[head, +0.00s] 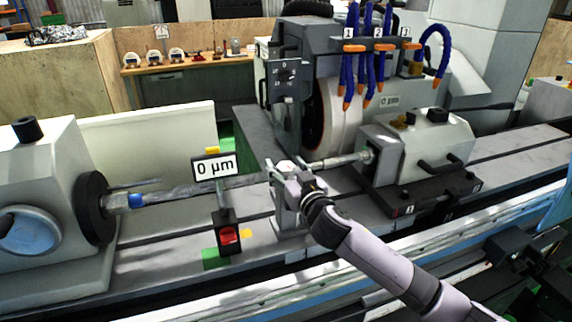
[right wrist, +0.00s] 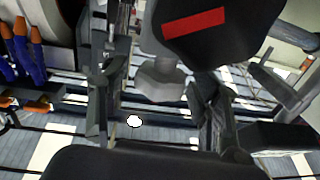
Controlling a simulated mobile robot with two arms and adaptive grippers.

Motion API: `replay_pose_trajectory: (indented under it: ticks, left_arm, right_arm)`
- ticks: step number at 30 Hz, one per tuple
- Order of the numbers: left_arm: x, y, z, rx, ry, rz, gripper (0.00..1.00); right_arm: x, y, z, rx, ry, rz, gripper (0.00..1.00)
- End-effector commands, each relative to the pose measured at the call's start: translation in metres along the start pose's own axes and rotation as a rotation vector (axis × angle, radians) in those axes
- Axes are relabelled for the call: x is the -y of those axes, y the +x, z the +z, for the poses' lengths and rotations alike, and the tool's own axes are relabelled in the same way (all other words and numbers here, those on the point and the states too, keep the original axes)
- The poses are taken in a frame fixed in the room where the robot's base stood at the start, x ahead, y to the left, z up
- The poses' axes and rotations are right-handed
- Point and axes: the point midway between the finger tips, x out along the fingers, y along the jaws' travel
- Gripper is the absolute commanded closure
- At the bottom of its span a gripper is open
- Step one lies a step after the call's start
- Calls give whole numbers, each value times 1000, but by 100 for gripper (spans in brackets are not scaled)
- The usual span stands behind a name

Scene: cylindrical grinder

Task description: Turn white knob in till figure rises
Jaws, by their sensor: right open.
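A small display reading 0 µm (head: 214,167) stands left of the steady rest (head: 290,218) on the grinder table. My right gripper (head: 287,182) is at the top of this rest, near a small white faceted shape (head: 287,166). In the right wrist view the right gripper (right wrist: 158,105) is open, with its fingers apart. A pale grey-white knob (right wrist: 160,80) shows between and beyond the fingers. A small white spot (right wrist: 134,121) lies lower; I cannot tell what it is. Contact with the knob is not clear. My left gripper is not in view.
A long workpiece (head: 180,192) runs from the headstock chuck (head: 94,208) to the tailstock (head: 420,148). The grinding wheel (head: 335,120) and blue coolant hoses (head: 368,60) stand behind. A dark block with a red patch (right wrist: 194,22) is close above the fingers.

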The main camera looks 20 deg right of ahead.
Motion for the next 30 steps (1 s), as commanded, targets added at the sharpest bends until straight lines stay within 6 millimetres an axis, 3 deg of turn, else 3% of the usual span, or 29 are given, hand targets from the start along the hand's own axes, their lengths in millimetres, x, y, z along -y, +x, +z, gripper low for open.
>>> replay_pose_trajectory:
  ticks: [9, 30]
  left_arm:
    - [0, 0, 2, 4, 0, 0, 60]
    - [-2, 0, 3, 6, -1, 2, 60]
  right_arm:
    - [0, 2, 0, 1, 0, 0, 44]
    - [0, 2, 0, 0, -1, 0, 90]
